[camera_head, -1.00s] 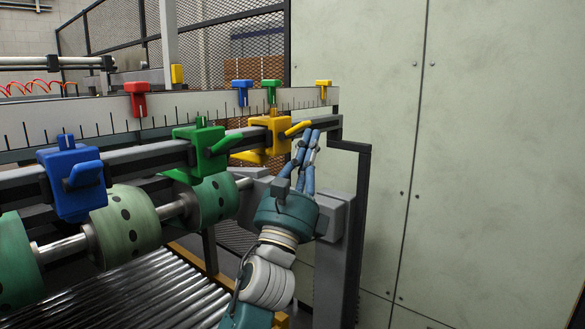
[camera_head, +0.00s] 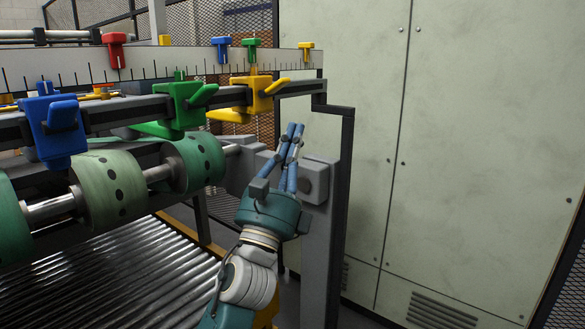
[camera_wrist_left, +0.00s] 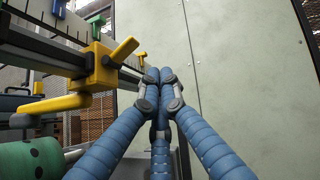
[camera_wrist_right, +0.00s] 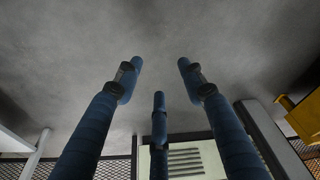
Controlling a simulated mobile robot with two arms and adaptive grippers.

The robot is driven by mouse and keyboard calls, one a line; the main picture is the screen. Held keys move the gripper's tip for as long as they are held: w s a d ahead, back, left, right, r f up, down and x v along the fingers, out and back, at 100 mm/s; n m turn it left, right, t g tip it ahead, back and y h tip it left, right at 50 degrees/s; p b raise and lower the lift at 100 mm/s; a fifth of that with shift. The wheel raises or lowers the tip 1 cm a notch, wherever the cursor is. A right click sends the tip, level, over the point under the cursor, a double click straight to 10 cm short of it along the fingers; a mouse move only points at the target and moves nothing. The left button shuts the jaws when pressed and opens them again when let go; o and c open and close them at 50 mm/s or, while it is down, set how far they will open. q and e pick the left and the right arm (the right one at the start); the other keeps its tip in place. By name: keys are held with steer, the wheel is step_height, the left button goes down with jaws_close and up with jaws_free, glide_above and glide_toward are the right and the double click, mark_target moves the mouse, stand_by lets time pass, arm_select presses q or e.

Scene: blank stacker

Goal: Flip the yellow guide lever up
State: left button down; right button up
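The yellow guide block (camera_head: 252,92) hangs on the grey rail, right of the green one. Its yellow lever (camera_head: 277,87) slants up and to the right. In the left wrist view, the lever (camera_wrist_left: 124,49) slants up and right from the yellow block (camera_wrist_left: 100,66). My left gripper (camera_head: 295,128) is below and right of the lever, apart from it. Its blue fingers are drawn together with nothing between them, and they also show in the left wrist view (camera_wrist_left: 152,76). My right gripper (camera_wrist_right: 158,75) shows only in its own wrist view, fingers spread and empty.
A green guide block (camera_head: 180,103) and a blue guide block (camera_head: 54,130) share the rail (camera_head: 130,112). A scale strip (camera_head: 140,64) with coloured markers runs behind. Green rollers (camera_head: 112,188) lie below. A grey post (camera_head: 322,240) stands beside my left gripper; a pale cabinet (camera_head: 440,150) fills the right.

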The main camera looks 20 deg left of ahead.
arm_select(q)
steer(key=shift+d+b+v, duration=0.1)
steer(key=shift+b+v, duration=0.05)
steer(key=shift+v, duration=1.15)
steer(key=shift+d+b+v, duration=0.15)
steer(key=shift+v, duration=1.15)
arm_select(e)
steer(key=shift+w+r, duration=0.15)
steer(key=shift+r, duration=0.6)
steer(key=shift+w+r, duration=0.15)
steer(key=shift+r, duration=0.55)
arm_select(q)
steer(key=shift+s+r, duration=0.15)
